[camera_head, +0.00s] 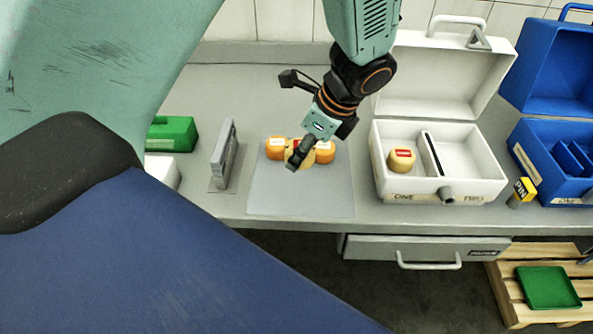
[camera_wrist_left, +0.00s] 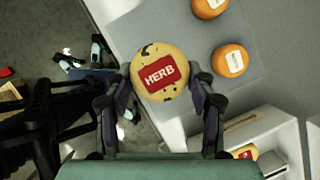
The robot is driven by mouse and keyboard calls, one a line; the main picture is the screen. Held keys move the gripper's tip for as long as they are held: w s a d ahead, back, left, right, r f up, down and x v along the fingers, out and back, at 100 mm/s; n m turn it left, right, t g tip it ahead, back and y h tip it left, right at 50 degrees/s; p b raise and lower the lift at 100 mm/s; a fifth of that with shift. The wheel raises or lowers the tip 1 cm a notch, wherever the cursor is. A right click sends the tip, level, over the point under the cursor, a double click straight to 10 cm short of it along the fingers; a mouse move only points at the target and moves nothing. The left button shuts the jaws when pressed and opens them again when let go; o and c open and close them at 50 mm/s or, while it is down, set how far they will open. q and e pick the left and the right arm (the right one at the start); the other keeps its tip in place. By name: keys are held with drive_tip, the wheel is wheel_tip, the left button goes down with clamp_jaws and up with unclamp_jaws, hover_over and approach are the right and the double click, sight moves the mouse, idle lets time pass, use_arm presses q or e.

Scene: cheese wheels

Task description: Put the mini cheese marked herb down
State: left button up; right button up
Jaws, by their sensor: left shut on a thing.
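The herb mini cheese (camera_wrist_left: 160,77) is a tan round with dark specks and a red HERB label facing the left wrist camera. My left gripper (camera_wrist_left: 161,86) is shut on it, one finger at each side. In the head view the gripper (camera_head: 301,155) is over the grey mat (camera_head: 315,197), and the herb cheese (camera_head: 309,161) is partly hidden behind its dark fingers. I cannot tell the gap between cheese and mat. Two orange cheeses with white labels sit on the mat, one left (camera_head: 275,147) and one right (camera_head: 325,151) of the gripper. My right gripper is not in view.
An open white case (camera_head: 440,192) stands right of the mat; its left compartment holds a cheese with a red label (camera_head: 401,160), its right compartment is empty. A grey upright stand (camera_head: 224,156) is left of the mat. A blue case (camera_head: 553,188) is far right. The mat's front is clear.

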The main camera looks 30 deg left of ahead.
use_arm(q)
drive_tip(key=b, duration=0.1)
hover_over(300, 191)
drive_tip(key=d, duration=0.1)
drive_tip(key=f, duration=0.6)
drive_tip(key=shift+w+d, duration=0.15)
drive_tip(key=shift+d, duration=0.05)
drive_tip(key=shift+f, duration=0.3)
drive_tip(key=shift+s+f+b, duration=0.25)
drive_tip(key=shift+f+b, duration=0.05)
drive_tip(key=shift+f, duration=0.25)
wheel_tip(300, 191, down, 2)
drive_tip(key=shift+d+f+b, duration=0.1)
drive_tip(key=shift+b, duration=0.2)
drive_tip(key=shift+w+f, duration=0.25)
drive_tip(key=shift+w, duration=0.05)
drive_tip(key=shift+s, duration=0.25)
drive_tip(key=o, duration=1)
drive_tip(key=shift+c, duration=0.2)
drive_tip(key=shift+o, duration=1.3)
drive_tip(key=shift+w+f, duration=0.15)
drive_tip(key=shift+w, duration=0.05)
